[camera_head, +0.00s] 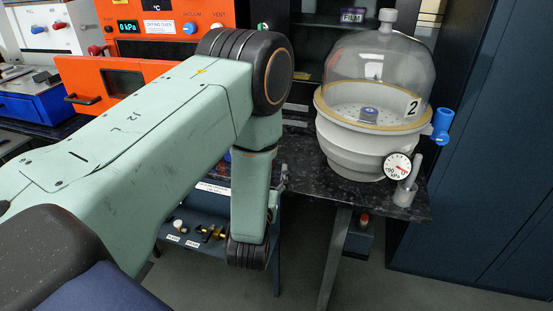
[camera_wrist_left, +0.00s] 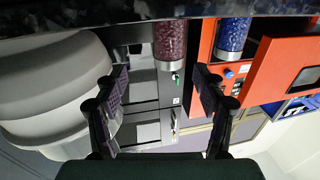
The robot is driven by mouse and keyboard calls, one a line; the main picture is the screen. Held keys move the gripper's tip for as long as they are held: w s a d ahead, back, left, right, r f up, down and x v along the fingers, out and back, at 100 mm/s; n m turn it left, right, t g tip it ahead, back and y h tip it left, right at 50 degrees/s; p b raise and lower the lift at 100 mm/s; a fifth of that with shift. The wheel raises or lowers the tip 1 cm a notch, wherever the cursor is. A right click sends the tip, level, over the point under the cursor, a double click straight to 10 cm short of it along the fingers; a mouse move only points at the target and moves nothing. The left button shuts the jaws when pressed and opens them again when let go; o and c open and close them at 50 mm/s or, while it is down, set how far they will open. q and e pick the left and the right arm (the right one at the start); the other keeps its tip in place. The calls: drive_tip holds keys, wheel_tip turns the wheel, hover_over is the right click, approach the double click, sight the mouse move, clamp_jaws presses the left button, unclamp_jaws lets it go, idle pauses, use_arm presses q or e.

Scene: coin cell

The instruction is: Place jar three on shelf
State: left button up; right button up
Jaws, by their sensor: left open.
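My left gripper (camera_wrist_left: 160,78) is open in the left wrist view, which looks upside down, and nothing sits between its fingers. Beyond the fingertips, a clear jar with dark red contents (camera_wrist_left: 170,42) stands on the black speckled worktop (camera_wrist_left: 90,22). A jar with blue contents (camera_wrist_left: 233,36) stands to its right. I see no number on either jar, so I cannot tell which is jar three. In the head view my left arm hides the jars and gripper. A dark shelf unit (camera_head: 318,20) with a FILM label stands at the back. My right gripper is not in view.
A white vacuum desiccator (camera_head: 355,150) with a clear dome, marked 2, stands right of my arm on the worktop. An orange drying oven (camera_head: 160,20) has its door (camera_head: 95,88) open at the left. Blue cabinets (camera_head: 480,200) bound the right.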

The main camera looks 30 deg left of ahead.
use_arm(q)
drive_tip(key=x, duration=0.2)
drive_tip(key=b+x, duration=0.1)
drive_tip(key=x, duration=0.2)
drive_tip(key=a+f+x, duration=0.1)
drive_tip(key=x, duration=0.2)
drive_tip(key=shift+s, duration=0.25)
drive_tip(key=shift+w+a, duration=0.25)
drive_tip(key=shift+a, duration=0.05)
drive_tip(key=shift+s+d+r, duration=0.1)
drive_tip(key=shift+s+d, duration=0.05)
drive_tip(key=shift+c, duration=0.4)
drive_tip(key=shift+d, duration=0.1)
drive_tip(key=shift+c, duration=0.6)
drive_tip(key=shift+a, duration=0.2)
drive_tip(key=c, duration=0.5)
drive_tip(key=shift+d, duration=0.15)
drive_tip(key=c, duration=0.4)
clamp_jaws()
